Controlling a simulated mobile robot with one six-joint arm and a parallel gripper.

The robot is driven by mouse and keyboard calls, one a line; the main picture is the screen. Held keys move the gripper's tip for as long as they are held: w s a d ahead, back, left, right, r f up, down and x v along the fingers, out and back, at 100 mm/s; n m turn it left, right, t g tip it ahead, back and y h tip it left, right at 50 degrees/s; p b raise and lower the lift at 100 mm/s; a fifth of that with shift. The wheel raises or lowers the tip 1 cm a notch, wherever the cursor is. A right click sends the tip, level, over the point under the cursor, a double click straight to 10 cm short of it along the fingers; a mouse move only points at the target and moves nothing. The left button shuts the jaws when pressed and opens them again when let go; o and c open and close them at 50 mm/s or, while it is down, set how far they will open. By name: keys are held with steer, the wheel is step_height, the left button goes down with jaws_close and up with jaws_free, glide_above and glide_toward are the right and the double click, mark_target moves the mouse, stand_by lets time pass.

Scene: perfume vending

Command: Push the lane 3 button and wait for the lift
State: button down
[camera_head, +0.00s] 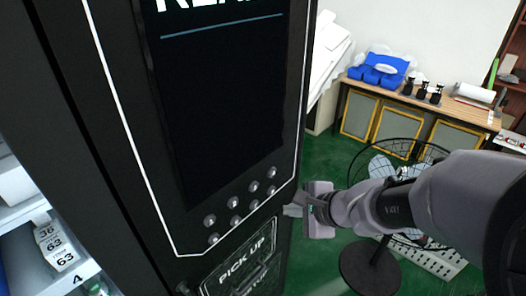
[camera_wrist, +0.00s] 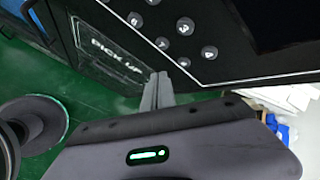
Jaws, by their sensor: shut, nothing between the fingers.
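A black vending machine panel carries two rows of round silver buttons. The lane 3 button appears to be third from the left in the upper row (camera_head: 253,186); it also shows in the wrist view (camera_wrist: 185,26), uncovered. My gripper (camera_head: 292,209) is shut and empty, just right of the panel's right edge, level with the lower buttons. In the wrist view its closed fingertips (camera_wrist: 160,88) point toward the panel between the PICK UP door and the buttons. Whether they touch the machine cannot be told. The screen (camera_head: 220,90) shows large white letters, partly cut off.
The PICK UP door (camera_head: 240,268) lies below the buttons. A black fan (camera_head: 370,268) stands on the green floor behind my arm. A wooden bench (camera_head: 430,105) with bottles and a blue box is at the back. Shelves with price tags (camera_head: 60,250) are at left.

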steer(key=w+a, duration=0.5)
steer(key=a, duration=0.1)
steer(key=shift+p, duration=0.45)
steer(key=shift+a, duration=0.15)
stand_by(1.5)
steer(key=shift+w+a, duration=0.25)
steer(key=shift+a, duration=0.1)
steer(key=shift+w+a, duration=0.2)
steer(key=shift+a, duration=0.05)
stand_by(0.7)
steer(key=shift+d, duration=0.1)
steer(key=shift+s+d+b, duration=0.4)
steer(key=shift+s+d, duration=0.1)
steer(key=s+d, duration=0.1)
steer(key=d, duration=0.1)
steer(key=s+d+b, duration=0.1)
steer(key=s+d, duration=0.1)
stand_by(0.6)
